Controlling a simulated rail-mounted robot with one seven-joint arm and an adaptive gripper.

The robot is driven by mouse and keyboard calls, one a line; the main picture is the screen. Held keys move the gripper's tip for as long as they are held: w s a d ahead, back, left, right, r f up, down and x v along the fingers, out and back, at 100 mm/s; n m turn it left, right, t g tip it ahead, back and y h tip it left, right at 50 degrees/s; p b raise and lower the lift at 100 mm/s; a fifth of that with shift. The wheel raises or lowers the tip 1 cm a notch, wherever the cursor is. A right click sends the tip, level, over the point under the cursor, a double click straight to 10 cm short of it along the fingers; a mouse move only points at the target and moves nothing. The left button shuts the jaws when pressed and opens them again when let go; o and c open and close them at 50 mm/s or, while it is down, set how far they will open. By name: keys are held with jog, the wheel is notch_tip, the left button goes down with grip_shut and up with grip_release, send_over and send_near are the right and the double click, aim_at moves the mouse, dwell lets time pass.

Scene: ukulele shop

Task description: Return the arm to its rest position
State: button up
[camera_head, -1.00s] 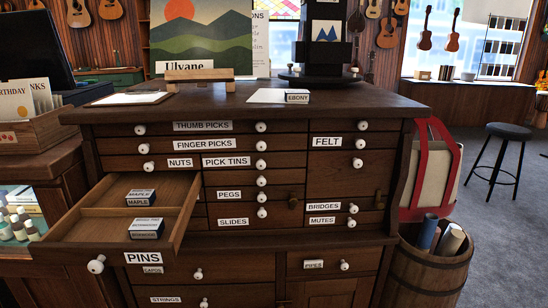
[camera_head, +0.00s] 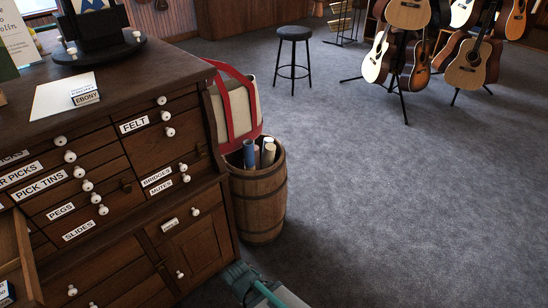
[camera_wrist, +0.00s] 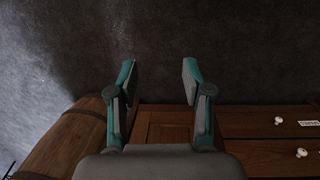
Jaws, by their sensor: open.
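My gripper (camera_wrist: 158,78) is open and empty in the wrist view, its two teal-edged fingers spread apart over bare grey floor. In the head view my gripper (camera_head: 238,277) shows at the bottom, low beside the right front of the cabinet. The dark wooden drawer cabinet (camera_head: 130,240) fills the left of the head view. Its door and drawer fronts (camera_wrist: 170,124) lie along the bottom of the wrist view. Whether the gripper touches the cabinet cannot be told.
A wooden barrel (camera_head: 258,205) with rolled papers stands just right of the cabinet. A red-handled bag (camera_head: 236,110) is behind it. One drawer (camera_head: 22,262) stands open at the left edge. Carpet (camera_head: 410,210) is clear to the right, before a stool (camera_head: 293,34) and guitars (camera_head: 408,70).

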jog(key=s+d+r+m+g+p, duration=0.1)
jog(key=s+d+m+g+p, duration=0.2)
jog(key=s+d+p, duration=0.4)
jog(key=s+d+r+m+g+y+p, duration=0.1)
jog(key=s+d+m+g+p, duration=0.2)
jog(key=d, duration=1.5)
jog(key=s+m+p, duration=0.2)
jog(key=s+p, duration=0.1)
jog(key=s, duration=0.1)
jog(key=shift+s+m+g+y+p, duration=0.2)
jog(key=shift+m+g+y+p, duration=0.1)
jog(key=shift+p, duration=0.05)
